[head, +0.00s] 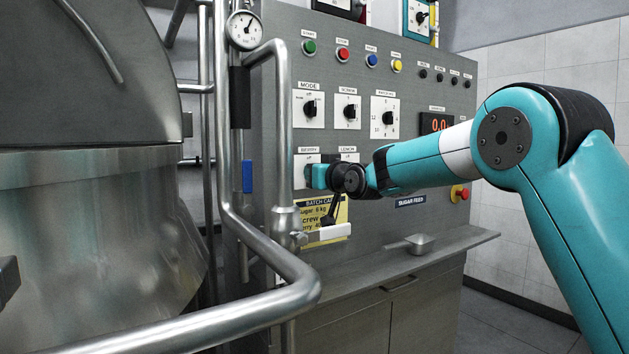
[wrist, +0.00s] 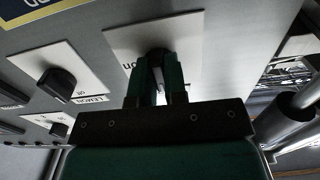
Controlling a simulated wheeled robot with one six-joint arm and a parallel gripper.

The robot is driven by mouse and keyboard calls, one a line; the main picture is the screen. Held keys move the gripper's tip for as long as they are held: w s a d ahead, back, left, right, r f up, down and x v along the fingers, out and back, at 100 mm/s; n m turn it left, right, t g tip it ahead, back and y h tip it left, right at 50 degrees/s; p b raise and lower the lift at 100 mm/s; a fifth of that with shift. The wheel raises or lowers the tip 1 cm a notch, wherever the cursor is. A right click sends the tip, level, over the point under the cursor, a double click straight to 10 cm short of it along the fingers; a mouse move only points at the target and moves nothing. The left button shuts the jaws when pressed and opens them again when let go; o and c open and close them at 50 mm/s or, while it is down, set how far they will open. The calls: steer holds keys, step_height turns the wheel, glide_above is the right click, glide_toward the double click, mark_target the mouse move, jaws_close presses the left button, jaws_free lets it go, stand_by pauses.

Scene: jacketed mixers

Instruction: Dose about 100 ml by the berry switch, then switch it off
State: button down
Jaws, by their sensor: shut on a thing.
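The berry switch plate (head: 301,163) is on the grey panel, under its BERRY label, mostly behind my gripper (head: 311,177) in the head view. In the wrist view the white berry plate (wrist: 120,40) is upside down. My gripper (wrist: 158,78) is shut on the berry knob (wrist: 157,53), with one finger on each side. The knob's pointer direction is hidden by the fingers. The red display (head: 438,124) reads 0.0, though its right end is partly covered by my arm.
The lemon switch (wrist: 57,82) is right beside the berry one. A yellow batch card (head: 310,222) hangs just below. A steel pipe (head: 283,130) runs close on the left. A metal scoop (head: 420,243) lies on the ledge. A red stop button (head: 459,193) is at the right.

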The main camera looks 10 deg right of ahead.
stand_by(0.5)
steer(key=c, duration=1.2)
jaws_free()
steer(key=shift+o, duration=0.2)
steer(key=b+v, duration=0.3)
steer(key=v, duration=1.4)
steer(key=shift+s+b, duration=0.2)
steer(key=shift+b, duration=0.2)
